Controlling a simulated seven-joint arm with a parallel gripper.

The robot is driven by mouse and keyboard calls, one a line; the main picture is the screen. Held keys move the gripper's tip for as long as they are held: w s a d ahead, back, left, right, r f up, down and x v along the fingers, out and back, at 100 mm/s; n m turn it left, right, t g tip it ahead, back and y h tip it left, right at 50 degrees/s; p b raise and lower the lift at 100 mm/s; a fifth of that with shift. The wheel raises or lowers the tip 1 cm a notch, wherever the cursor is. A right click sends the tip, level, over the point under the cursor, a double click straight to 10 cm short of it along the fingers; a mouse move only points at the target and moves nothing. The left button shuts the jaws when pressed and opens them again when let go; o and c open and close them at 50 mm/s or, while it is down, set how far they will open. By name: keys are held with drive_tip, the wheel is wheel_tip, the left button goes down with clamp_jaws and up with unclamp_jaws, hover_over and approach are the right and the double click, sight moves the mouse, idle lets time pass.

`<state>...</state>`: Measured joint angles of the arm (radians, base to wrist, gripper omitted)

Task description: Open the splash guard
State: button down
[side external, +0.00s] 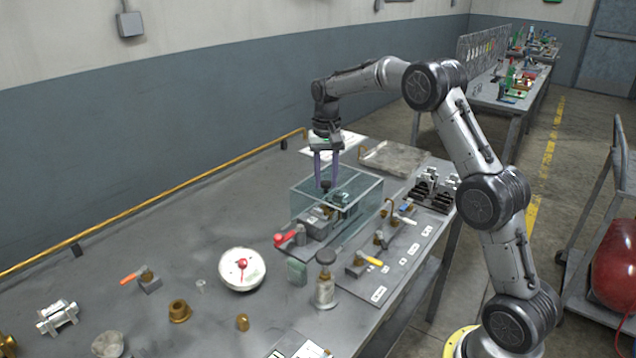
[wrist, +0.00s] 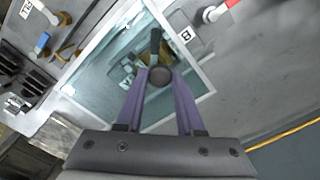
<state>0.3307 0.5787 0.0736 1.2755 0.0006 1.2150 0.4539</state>
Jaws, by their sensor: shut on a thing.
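The splash guard (side external: 363,212) is a clear box with pale edges, standing on the table around some fittings. Its clear panel also fills the middle of the wrist view (wrist: 105,75). A dark round knob (wrist: 160,77) is between the purple fingers of my gripper (wrist: 161,80). In the side view my gripper (side external: 327,184) points straight down at the top of the guard, its fingertips at the dark knob. My gripper is shut on the knob. The guard looks upright and level; I cannot tell whether its lid is lifted at all.
A red-handled valve (side external: 290,238) stands just in front of the guard. A panel with small valves (side external: 395,255) lies to its right, and a grey tray (side external: 385,158) behind. A white round gauge (side external: 242,270) and brass fittings sit front left. The back left table is clear.

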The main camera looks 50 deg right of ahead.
drive_tip(key=d, duration=1.5)
drive_tip(key=shift+d+r, duration=0.15)
drive_tip(key=shift+d, duration=0.2)
drive_tip(key=c, duration=0.5)
unclamp_jaws()
wheel_tip(320, 180, up, 7)
drive_tip(key=shift+r, duration=0.2)
